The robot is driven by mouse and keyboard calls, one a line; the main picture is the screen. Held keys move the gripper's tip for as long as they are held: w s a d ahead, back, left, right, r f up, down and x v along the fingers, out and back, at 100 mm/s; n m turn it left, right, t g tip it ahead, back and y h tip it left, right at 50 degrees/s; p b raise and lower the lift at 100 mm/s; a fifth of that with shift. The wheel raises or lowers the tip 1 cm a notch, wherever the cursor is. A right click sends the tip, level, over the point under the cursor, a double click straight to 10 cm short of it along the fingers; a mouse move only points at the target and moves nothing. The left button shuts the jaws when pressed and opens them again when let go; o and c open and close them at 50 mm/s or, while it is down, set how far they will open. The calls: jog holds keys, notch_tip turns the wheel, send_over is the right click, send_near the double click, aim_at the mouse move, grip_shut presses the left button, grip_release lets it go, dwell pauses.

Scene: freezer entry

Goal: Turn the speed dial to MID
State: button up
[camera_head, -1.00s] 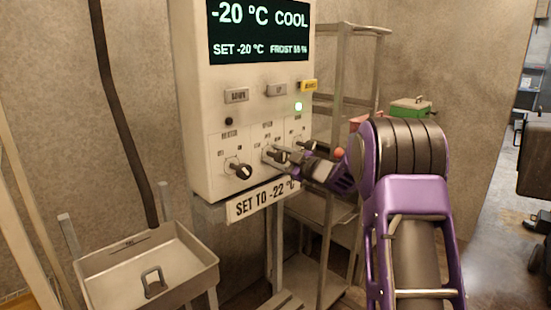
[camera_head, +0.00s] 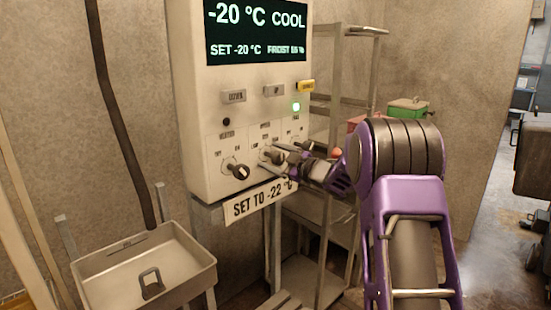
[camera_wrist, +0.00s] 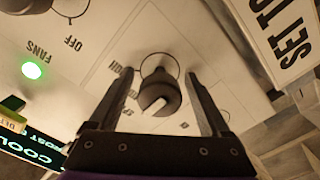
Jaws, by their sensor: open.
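The speed dial (camera_wrist: 157,92) is a dark round knob with a pale pointer mark, seen in the middle of the wrist view. My gripper (camera_wrist: 160,76) is open, with one finger on each side of the dial and a visible gap to both. The pointer mark faces the lower part of the wrist view.
The white control panel (camera_head: 210,120) carries a heater knob (camera_head: 236,170) at left and a fans knob (camera_wrist: 75,5) on the other side. A green light (camera_head: 296,106) is lit. Below are a "SET TO -22 °C" sign (camera_head: 258,200) and a metal tray (camera_head: 95,285). Shelving stands behind.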

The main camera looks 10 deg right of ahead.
jog(key=v, duration=1.7)
jog(key=shift+s+d+p, duration=0.15)
jog(key=shift+s+p, duration=0.05)
jog(key=shift+p, duration=0.15)
